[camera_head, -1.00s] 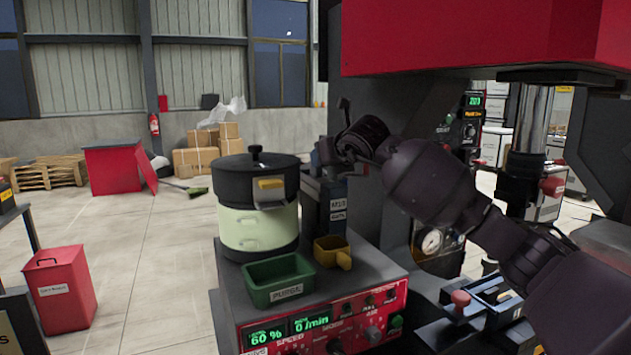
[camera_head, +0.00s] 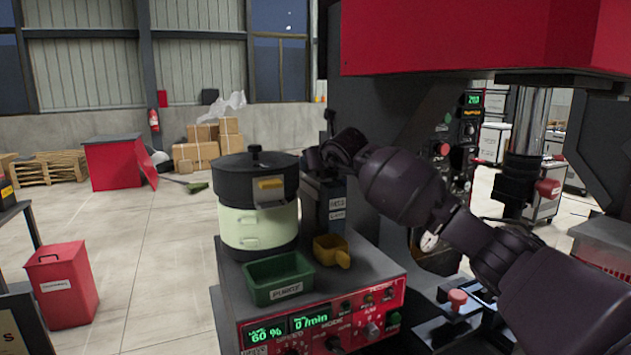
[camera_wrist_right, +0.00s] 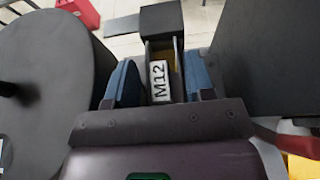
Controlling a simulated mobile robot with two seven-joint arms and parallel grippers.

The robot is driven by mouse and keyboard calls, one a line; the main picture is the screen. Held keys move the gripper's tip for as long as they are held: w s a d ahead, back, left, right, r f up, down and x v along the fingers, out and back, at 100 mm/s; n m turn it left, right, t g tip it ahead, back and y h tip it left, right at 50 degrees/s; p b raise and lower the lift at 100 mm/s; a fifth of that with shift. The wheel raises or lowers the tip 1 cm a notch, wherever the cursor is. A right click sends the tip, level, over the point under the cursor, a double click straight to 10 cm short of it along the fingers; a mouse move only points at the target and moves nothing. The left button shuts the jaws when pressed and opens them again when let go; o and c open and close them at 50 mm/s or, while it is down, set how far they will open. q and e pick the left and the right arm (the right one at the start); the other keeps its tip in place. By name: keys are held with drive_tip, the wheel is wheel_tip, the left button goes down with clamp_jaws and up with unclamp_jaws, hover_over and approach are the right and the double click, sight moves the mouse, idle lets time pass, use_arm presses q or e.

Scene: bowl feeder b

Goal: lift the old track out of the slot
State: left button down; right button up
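The old track (camera_wrist_right: 160,82), marked M12, shows in the right wrist view as a narrow piece standing in a dark slot channel (camera_wrist_right: 161,18). My right gripper (camera_wrist_right: 162,88) has its two blue-padded fingers on either side of the track. The fingers look open, with a small gap beside the label; contact low down cannot be made out. In the head view my right gripper (camera_head: 318,158) is over the dark labelled post (camera_head: 336,208) just right of the feeder bowl, and the track is hidden there. My left gripper is not in view.
The black-lidded feeder bowl (camera_head: 258,228) stands close left of the gripper. A green PURGE tray (camera_head: 279,279) and a yellow scoop (camera_head: 331,251) sit in front on the red control unit (camera_head: 325,321). The red press (camera_head: 480,38) overhangs on the right.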

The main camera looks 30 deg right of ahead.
clamp_jaws()
